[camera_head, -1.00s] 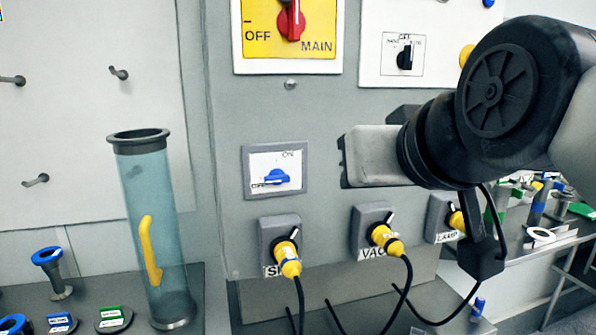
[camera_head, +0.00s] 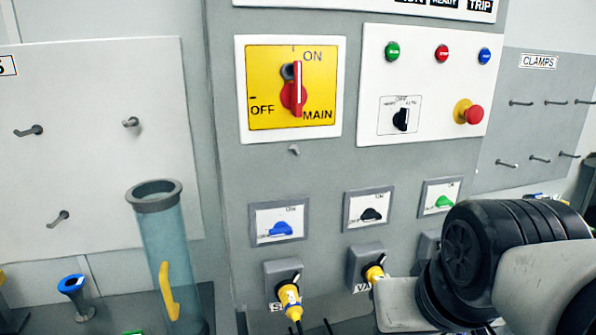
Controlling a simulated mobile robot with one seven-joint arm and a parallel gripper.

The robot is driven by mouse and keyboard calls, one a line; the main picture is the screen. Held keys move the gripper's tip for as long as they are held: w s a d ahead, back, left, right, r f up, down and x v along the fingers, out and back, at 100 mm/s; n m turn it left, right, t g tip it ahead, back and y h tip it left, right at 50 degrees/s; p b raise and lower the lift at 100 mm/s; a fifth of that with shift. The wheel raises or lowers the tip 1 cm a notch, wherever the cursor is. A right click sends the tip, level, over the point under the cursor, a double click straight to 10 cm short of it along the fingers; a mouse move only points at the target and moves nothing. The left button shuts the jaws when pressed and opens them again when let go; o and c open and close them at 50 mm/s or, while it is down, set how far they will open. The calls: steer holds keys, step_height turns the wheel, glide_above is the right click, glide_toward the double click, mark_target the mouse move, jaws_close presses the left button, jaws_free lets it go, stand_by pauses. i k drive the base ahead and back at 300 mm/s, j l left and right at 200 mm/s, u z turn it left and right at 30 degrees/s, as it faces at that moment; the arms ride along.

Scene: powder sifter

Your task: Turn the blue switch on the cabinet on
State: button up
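The blue switch (camera_head: 281,229) sits on a small white plate in a grey frame, low on the left of the grey cabinet (camera_head: 225,130). Its blue handle lies about level across the plate; the small lettering beside it is hard to read. My gripper (camera_head: 385,305) is at the lower right, below and to the right of the blue switch, apart from it in the picture. Only its pale body shows clearly. Its fingertips cannot be made out, and nothing is visibly held.
A black switch (camera_head: 371,214) and a green switch (camera_head: 444,202) stand right of the blue one. Yellow plugs (camera_head: 289,296) stick out below. The red main switch (camera_head: 293,92) is above. A clear tube (camera_head: 165,245) stands left. The space before the blue switch looks clear.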

mark_target(281, 228)
steer(key=k+l, duration=0.15)
steer(key=k, duration=0.35)
steer(key=k+l, duration=0.15)
steer(key=k, duration=0.35)
